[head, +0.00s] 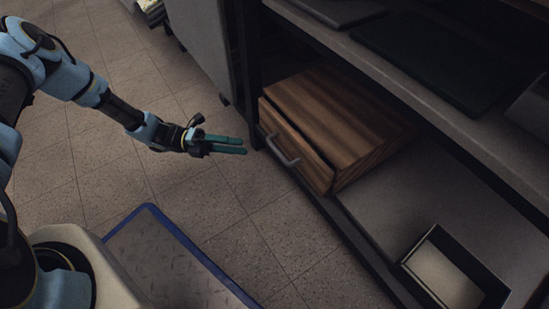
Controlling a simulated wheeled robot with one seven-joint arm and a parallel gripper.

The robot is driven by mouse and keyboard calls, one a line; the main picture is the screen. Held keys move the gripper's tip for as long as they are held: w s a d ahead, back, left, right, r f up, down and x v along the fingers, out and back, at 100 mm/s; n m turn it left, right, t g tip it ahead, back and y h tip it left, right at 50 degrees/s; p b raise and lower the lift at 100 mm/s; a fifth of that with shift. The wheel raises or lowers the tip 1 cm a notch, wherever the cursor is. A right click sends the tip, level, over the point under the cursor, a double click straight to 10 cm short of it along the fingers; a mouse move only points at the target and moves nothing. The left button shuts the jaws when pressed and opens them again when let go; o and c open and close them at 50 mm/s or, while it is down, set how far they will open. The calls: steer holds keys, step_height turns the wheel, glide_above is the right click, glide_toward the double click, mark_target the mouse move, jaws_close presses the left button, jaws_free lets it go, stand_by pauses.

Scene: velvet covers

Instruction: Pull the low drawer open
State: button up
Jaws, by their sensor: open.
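A wooden box with a low drawer (296,153) sits on the lower shelf of a metal rack. The drawer front faces left toward the aisle and carries a curved grey metal handle (282,150). The drawer looks closed or nearly so; a dark gap runs along its top edge. My gripper (243,146) is to the left of the drawer front, its teal fingers pointing right toward it. The fingers are apart and hold nothing. In this picture the fingertips are a short way left of the handle, and I see no contact.
A dark upright post (250,75) stands by the box's far end. The upper shelf (400,72) overhangs the box and holds dark trays. A black-rimmed tray (455,270) lies on the lower shelf. A blue-edged plate (170,262) is on the floor. The tiled floor between is clear.

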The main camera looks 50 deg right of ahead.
mark_target(276, 149)
steer(key=b+x, duration=0.1)
steer(key=x, duration=0.2)
steer(key=b+x, duration=0.1)
steer(key=x, duration=0.3)
steer(key=b+x, duration=0.1)
steer(key=x, duration=0.3)
steer(key=shift+d+f, duration=0.3)
jaws_close()
stand_by(1.0)
